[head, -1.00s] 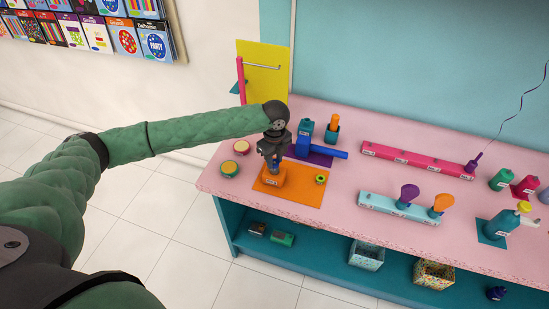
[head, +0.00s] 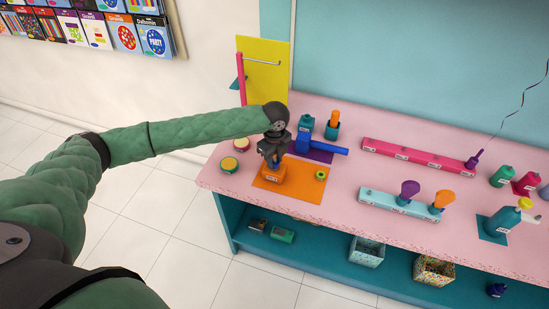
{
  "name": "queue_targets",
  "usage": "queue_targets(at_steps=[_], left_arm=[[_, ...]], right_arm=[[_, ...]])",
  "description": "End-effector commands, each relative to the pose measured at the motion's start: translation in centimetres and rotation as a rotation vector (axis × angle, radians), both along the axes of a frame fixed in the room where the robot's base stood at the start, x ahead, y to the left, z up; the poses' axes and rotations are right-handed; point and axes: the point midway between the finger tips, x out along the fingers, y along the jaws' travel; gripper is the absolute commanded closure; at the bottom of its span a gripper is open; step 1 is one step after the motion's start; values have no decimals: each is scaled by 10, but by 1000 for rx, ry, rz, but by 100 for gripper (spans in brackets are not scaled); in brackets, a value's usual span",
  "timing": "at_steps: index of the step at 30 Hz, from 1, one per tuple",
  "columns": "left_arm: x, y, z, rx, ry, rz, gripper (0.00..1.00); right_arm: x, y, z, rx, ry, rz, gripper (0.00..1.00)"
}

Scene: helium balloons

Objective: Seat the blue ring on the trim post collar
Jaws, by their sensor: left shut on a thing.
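My left gripper (head: 273,162) is low over the orange block (head: 269,178), which has a small white label and stands on an orange mat (head: 305,190) at the left of the pink table. The gripper is shut on a small blue piece (head: 277,160), which I take to be the blue ring; only a bit of it shows between the dark fingers. The trim post and its collar are mostly hidden by the gripper, so I cannot tell whether the ring is around the post or touching the collar. My right gripper is not in view.
A small yellow-green ring (head: 321,175) lies on the mat's right. A blue device (head: 303,137) with a blue cylinder (head: 329,147) stands behind, on a purple mat. Two round tins (head: 229,164) are left. A pink rail (head: 417,155) and light-blue rail (head: 385,202) lie right.

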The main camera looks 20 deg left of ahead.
Motion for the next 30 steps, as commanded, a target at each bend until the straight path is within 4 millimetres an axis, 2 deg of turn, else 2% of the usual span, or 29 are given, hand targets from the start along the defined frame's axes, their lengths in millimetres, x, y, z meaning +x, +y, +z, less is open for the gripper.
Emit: queue_targets(at_steps=[2,3,6,17,20,26,28,30], left_arm=[[0,0,-2,0,0,0,95],[0,0,-1,0,0,0,65],[0,0,-1,0,0,0,46],[0,0,2,-1,-1,-1,46],[1,-1,10,-2,-3,-1,46],[1,0,41,-2,-5,0,46],[1,0,52,-1,-3,-1,46],[1,0,60,0,-2,0,46]], right_arm=[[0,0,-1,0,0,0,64],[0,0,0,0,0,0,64],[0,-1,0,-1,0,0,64],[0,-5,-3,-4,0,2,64],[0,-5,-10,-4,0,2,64],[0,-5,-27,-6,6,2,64],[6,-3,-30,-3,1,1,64],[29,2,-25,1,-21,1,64]])
